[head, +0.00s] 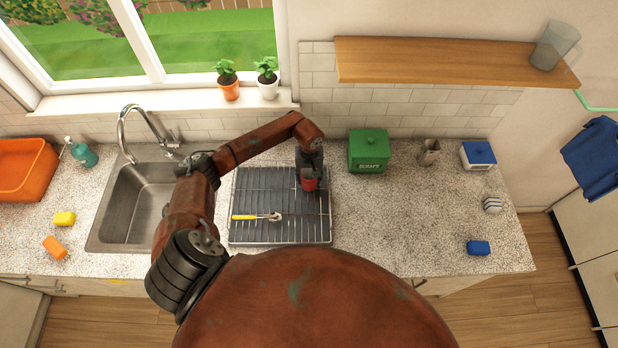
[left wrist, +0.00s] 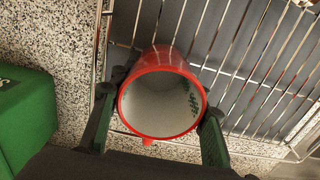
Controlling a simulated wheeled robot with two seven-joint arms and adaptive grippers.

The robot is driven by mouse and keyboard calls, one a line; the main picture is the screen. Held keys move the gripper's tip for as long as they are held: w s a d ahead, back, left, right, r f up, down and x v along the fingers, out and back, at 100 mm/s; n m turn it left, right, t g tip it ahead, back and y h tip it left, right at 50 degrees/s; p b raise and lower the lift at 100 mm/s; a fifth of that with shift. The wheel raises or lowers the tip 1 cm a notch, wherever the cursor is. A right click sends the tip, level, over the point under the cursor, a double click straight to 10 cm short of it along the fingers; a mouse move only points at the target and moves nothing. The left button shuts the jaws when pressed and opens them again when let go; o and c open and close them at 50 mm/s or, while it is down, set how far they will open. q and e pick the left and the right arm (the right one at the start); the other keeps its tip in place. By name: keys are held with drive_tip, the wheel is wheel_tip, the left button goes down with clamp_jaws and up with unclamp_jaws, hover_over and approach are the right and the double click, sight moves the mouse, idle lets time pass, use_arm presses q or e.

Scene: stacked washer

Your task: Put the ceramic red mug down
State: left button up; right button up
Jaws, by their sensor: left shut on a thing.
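The red mug (head: 309,184) is at the right part of the wire drying rack (head: 251,241) in the head view. In the left wrist view the red mug (left wrist: 150,62) shows its open mouth and pale inside toward the camera, with the rack (left wrist: 238,75) behind it. My left gripper (head: 309,172) is shut on the mug, with one finger on each side of it in the left wrist view (left wrist: 160,110). I cannot tell whether the mug touches the rack. My right gripper is not in view.
A brush with a yellow handle (head: 243,217) lies on the rack. A green canister (head: 368,152) stands right of the rack; the sink (head: 125,205) is to the left. Counter right of the rack is mostly clear, with a blue sponge (head: 478,248) near the front.

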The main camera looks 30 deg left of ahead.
use_arm(q)
drive_tip(key=o, duration=1)
drive_tip(key=shift+w+f, duration=0.15)
drive_tip(key=shift+c, duration=0.2)
drive_tip(key=shift+o, duration=2.1)
drive_tip(key=shift+r, duration=0.2)
wheel_tip(320, 180, up, 12)
drive_tip(key=b, duration=0.3)
drive_tip(key=shift+b, duration=0.35)
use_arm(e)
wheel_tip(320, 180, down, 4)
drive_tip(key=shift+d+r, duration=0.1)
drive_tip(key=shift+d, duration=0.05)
